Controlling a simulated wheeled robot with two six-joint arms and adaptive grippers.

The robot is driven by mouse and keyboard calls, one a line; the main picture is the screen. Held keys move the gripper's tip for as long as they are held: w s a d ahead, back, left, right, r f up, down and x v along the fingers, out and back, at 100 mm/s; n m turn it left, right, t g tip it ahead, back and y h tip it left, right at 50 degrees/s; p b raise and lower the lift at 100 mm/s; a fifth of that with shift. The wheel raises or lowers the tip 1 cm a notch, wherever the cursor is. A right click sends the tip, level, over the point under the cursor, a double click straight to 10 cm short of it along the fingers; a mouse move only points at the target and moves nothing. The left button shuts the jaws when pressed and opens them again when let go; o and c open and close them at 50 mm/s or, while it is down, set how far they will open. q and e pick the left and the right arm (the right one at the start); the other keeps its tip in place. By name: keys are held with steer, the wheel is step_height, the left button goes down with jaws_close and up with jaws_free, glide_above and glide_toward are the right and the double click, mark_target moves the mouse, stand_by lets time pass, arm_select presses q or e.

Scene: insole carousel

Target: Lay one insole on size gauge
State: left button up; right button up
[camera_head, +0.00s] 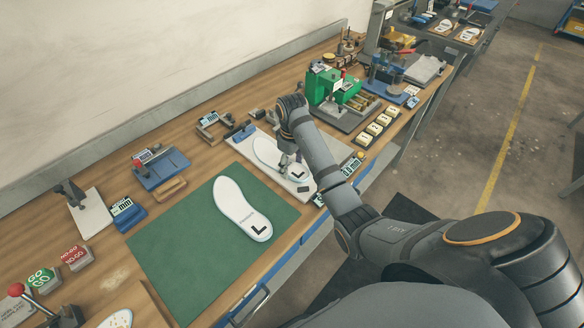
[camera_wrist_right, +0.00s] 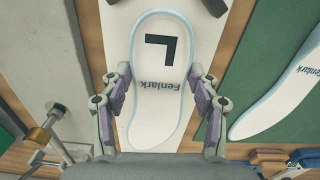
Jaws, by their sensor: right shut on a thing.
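A white insole (camera_wrist_right: 158,75) with a black L and the word Fenlark is between the fingers of my right gripper (camera_wrist_right: 160,82), which is shut on its two long edges. In the head view this insole (camera_head: 266,152) lies over a white board (camera_head: 294,188), with my right gripper (camera_head: 291,160) above its L end. The board (camera_wrist_right: 218,22) also shows under it in the wrist view. I cannot tell whether the insole touches the board. A second white insole (camera_head: 243,208) marked L lies on a green mat (camera_head: 180,245). My left gripper is not in view.
A green machine (camera_head: 333,86) stands beyond the board, with several small labelled blocks (camera_head: 374,129) near the bench edge. A blue fixture (camera_head: 160,167) and a white plate with a dark clamp (camera_head: 88,218) stand left. The mat has bare room around its insole.

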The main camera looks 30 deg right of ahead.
steer(key=shift+r, duration=0.1)
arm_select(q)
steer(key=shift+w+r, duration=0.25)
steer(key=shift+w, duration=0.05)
arm_select(e)
steer(key=o, duration=0.8)
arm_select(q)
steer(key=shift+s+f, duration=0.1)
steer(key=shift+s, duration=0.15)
arm_select(e)
steer(key=o, duration=0.3)
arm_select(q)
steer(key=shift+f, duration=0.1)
arm_select(e)
step_height(320, 180, up, 4)
steer(key=shift+f+p, duration=0.1)
steer(key=shift+p, duration=0.85)
arm_select(q)
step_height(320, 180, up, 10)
steer(key=p, duration=0.8)
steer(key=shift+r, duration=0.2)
arm_select(e)
step_height(320, 180, up, 8)
